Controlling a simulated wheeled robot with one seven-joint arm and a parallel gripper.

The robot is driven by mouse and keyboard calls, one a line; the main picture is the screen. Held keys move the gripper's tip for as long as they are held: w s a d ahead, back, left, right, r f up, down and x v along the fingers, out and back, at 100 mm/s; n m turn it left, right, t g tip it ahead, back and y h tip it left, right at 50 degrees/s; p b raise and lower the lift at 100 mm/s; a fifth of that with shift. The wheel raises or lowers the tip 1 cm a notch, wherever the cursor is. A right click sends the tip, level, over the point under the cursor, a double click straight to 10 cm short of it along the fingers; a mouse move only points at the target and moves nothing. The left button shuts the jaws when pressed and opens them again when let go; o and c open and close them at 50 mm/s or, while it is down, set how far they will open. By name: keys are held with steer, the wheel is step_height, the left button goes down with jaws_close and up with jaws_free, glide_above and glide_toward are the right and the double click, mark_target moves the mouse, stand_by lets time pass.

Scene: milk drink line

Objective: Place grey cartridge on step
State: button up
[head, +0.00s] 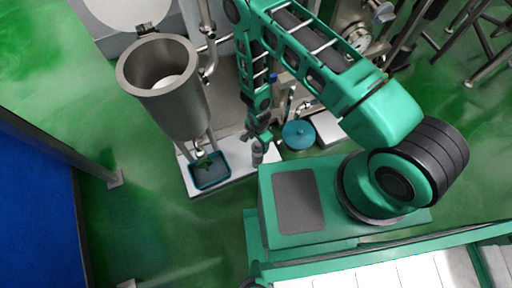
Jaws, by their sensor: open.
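A small grey cylinder that looks like the grey cartridge (257,157) stands on the white step (237,178), roughly upright. My gripper (257,138) points down right above it, at the end of the green arm. The fingers are open and small in the picture. I cannot tell whether they touch the cartridge's top or are just clear of it. The arm and gripper partly hide the area behind the cartridge.
A dark blue tray (209,171) sits on the step left of the cartridge, under a steel funnel-shaped vessel (168,88). A round blue-green lid (299,134) lies to the right. Pipes and valves crowd the back. Green floor (155,225) is clear in front.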

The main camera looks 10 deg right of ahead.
steer(key=shift+r, duration=1.85)
